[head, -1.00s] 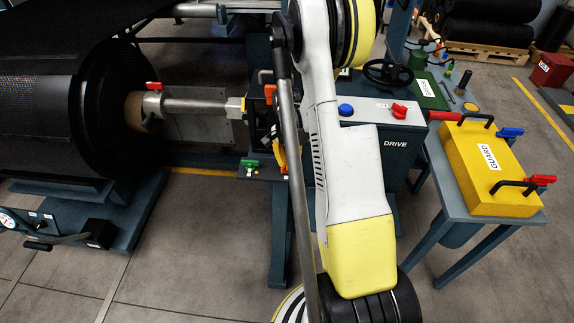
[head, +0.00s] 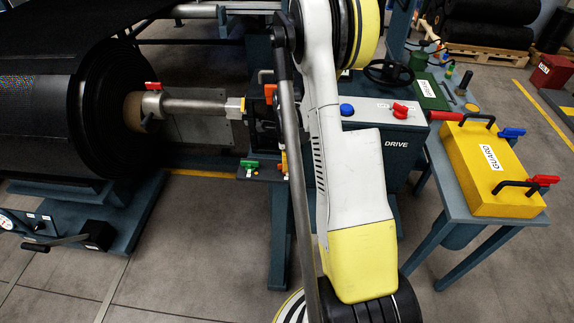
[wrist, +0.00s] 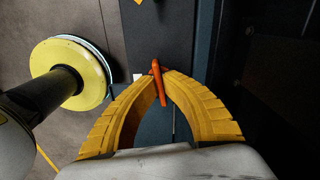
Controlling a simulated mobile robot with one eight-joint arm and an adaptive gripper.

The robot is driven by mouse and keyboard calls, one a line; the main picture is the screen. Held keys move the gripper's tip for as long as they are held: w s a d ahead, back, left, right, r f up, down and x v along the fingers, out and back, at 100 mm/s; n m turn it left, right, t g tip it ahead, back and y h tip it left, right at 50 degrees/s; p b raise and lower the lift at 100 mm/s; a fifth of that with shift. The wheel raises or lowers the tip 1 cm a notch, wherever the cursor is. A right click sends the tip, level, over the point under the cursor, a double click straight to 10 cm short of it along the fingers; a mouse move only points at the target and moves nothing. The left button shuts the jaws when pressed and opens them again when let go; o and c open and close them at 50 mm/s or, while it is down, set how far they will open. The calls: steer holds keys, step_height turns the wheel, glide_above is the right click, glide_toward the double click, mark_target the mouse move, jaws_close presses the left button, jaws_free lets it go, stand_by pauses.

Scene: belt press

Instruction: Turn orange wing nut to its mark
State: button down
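The orange wing nut (wrist: 159,86) shows in the wrist view as a narrow orange bar, tilted slightly from upright in the picture. It lies between the yellow fingertips of my gripper (wrist: 162,73). The fingers curve in from both sides and their tips are close against the bar, so the gripper appears shut on it. A small white patch (wrist: 137,77) shows just left of the left fingertip; I cannot tell whether it is the mark. In the head view my arm hides most of the gripper, and a small orange-yellow patch beside the arm cannot be told apart as nut or finger.
A green handle (head: 250,164) sits on the shelf left of my arm. The DRIVE cabinet (head: 380,150) stands behind my arm. A yellow GUARD box (head: 490,168) rests on a side table (head: 447,202) at right. The large black roll (head: 100,110) is at left.

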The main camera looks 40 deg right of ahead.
steer(key=shift+m, duration=0.9)
steer(key=c, duration=1.6)
jaws_free()
steer(key=shift+o, duration=0.2)
step_height(320, 180, up, 12)
